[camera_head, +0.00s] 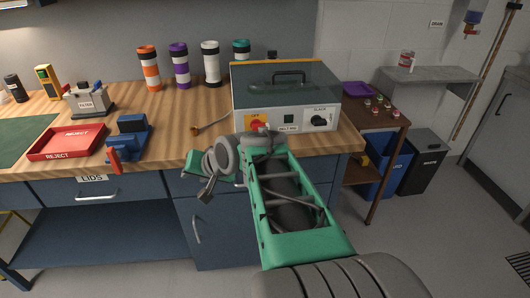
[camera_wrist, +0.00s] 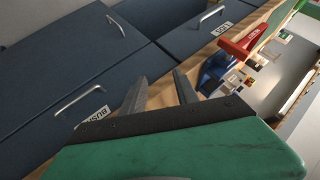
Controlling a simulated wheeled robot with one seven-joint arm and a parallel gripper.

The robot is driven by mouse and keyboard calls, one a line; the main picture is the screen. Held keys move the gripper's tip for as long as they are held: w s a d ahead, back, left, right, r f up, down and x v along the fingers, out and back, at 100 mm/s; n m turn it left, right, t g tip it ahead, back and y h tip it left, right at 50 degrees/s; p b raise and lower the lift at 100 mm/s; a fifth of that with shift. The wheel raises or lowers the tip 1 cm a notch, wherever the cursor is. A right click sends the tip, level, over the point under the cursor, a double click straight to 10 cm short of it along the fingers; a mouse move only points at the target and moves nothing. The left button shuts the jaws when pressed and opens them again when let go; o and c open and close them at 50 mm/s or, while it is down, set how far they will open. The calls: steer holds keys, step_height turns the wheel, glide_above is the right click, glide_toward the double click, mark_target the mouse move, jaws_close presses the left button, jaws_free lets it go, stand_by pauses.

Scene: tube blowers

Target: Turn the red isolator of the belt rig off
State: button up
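The belt rig (camera_head: 325,108) is a pale box with a clear cover and a black handle, at the bench's right end. Its front carries the red isolator (camera_head: 257,125), a red knob on a yellow plate at the left. The knob's lower part is close behind my arm in the picture; its setting is too small to read. My gripper (camera_head: 205,193) is left of and below the isolator, near the bench's front edge. In the wrist view my gripper (camera_wrist: 160,88) has its two fingers apart with nothing between them. The isolator is not visible there.
The rig's front also has a black knob (camera_head: 319,121). A brass-coloured tool (camera_head: 210,125) lies left of the rig. A blue vice (camera_head: 130,135) and red reject tray (camera_head: 68,142) stand farther left. Several banded tubes (camera_head: 180,66) stand behind. Drawers (camera_head: 95,192) lie below the bench top.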

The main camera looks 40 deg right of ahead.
steer(key=w+d+f+m+t+b, duration=0.2)
steer(key=d+f+m+t+b, duration=0.15)
steer(key=d, duration=0.45)
steer(key=m+t+h+b, duration=0.5)
steer(key=m+b, duration=0.3)
steer(key=m, duration=0.1)
glide_toward(262, 129)
steer(key=x, duration=0.9)
steer(key=shift+w, duration=0.15)
steer(key=shift+c, duration=0.4)
jaws_close()
